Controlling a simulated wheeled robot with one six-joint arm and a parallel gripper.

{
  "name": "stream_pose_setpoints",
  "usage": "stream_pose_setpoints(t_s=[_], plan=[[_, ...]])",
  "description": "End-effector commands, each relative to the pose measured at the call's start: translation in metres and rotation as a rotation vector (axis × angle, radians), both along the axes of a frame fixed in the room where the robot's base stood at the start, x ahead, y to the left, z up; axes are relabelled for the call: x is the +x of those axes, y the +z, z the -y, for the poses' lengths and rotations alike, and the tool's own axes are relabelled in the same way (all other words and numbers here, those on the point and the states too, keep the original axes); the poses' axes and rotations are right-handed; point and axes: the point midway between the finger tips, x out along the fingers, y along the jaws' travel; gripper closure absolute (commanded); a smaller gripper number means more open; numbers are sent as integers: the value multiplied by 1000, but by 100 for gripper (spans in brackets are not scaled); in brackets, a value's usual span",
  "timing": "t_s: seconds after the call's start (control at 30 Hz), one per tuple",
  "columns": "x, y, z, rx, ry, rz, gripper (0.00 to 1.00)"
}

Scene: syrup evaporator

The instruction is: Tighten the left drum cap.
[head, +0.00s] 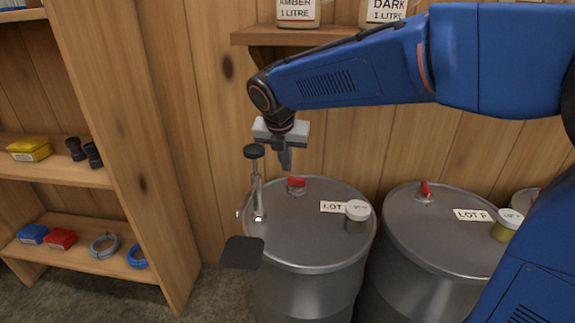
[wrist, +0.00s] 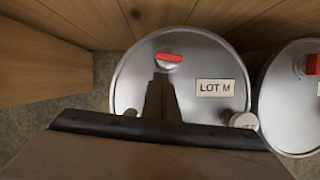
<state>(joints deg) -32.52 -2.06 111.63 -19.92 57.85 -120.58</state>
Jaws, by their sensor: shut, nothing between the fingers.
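The left drum (head: 300,245) is a grey metal drum with a label that reads LOT M in the wrist view (wrist: 215,88). Its cap (head: 296,184) sits near the back of the lid, a round light base with a red bar across the top. The red bar of the cap (wrist: 169,57) lies roughly level across the wrist view, near the top edge of the lid. My gripper (head: 285,165) points down above the back of this drum, shut and empty. In the wrist view my dark fingers (wrist: 161,82) show just below the cap, apparently apart from it.
An upright metal fitting with a black knob (head: 254,152) stands at the lid's left, near a dark flat plate (head: 243,253). A white-lidded jar (head: 357,211) stands at its right. A second drum (head: 440,240) is close on the right. Shelves (head: 95,180) stand left; a jar shelf (head: 290,35) hangs behind.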

Motion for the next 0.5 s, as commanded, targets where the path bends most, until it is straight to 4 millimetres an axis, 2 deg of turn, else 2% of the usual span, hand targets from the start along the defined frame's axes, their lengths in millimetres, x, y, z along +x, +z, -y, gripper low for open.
stream_pose_setpoints(t_s=[0.3, 0.5], plan=[[18, -50, 7, 0, -3, -3, 100], [26, -68, 9, 0, -2, -1, 100]])
